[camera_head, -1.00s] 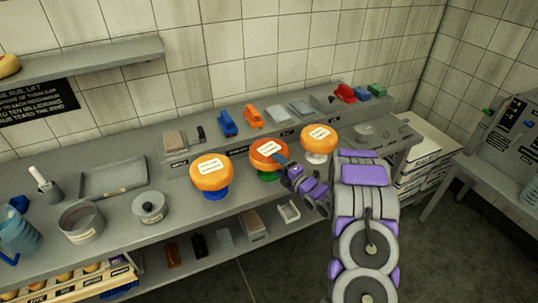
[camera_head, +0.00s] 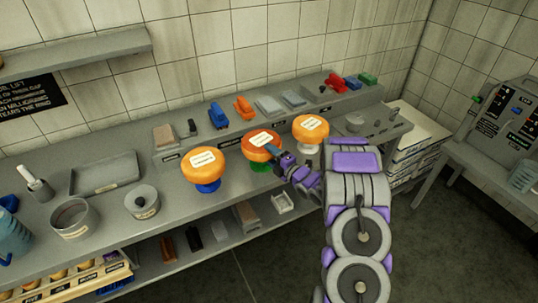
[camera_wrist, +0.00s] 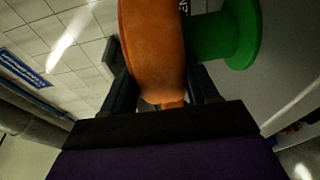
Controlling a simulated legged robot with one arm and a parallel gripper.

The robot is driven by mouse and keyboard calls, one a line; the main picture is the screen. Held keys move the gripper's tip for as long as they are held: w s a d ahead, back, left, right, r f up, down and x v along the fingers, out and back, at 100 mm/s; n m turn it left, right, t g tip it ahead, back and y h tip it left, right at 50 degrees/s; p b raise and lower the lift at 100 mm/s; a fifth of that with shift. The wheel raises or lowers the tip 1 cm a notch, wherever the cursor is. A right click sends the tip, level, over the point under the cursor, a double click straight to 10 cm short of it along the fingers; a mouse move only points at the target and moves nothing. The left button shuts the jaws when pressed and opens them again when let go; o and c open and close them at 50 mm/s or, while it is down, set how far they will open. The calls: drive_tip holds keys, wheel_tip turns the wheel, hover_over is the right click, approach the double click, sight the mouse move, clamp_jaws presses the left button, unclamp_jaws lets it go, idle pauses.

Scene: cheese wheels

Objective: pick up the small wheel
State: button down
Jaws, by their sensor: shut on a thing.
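Three orange cheese wheels stand in a row on the counter. The middle wheel (camera_head: 258,141) is a deeper orange with a white label and is on a green stand (camera_head: 259,166). My gripper (camera_head: 276,151) reaches it from the right and is shut on its near edge. In the wrist view the orange wheel (camera_wrist: 152,45) lies between my two dark fingers, with the green stand (camera_wrist: 232,35) beside it on the right. I cannot tell whether the wheel still rests on its stand.
A wheel on a blue stand (camera_head: 206,165) is close on the left, and one on a white stand (camera_head: 311,130) close on the right. A pot (camera_head: 75,218) and lidded tin (camera_head: 141,202) stand at left.

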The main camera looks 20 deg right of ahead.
drive_tip(key=shift+d+r, duration=0.1)
drive_tip(key=shift+r, duration=0.6)
drive_tip(key=shift+d+r+p, duration=0.1)
drive_tip(key=shift+r+p, duration=0.2)
drive_tip(key=shift+r, duration=0.65)
drive_tip(key=s+d+r, duration=0.2)
drive_tip(key=s, duration=0.5)
drive_tip(key=s+d+r+p, duration=0.1)
drive_tip(key=s+d+r, duration=0.1)
drive_tip(key=s, duration=0.6)
drive_tip(key=shift+d+r, duration=0.2)
drive_tip(key=shift+d, duration=0.25)
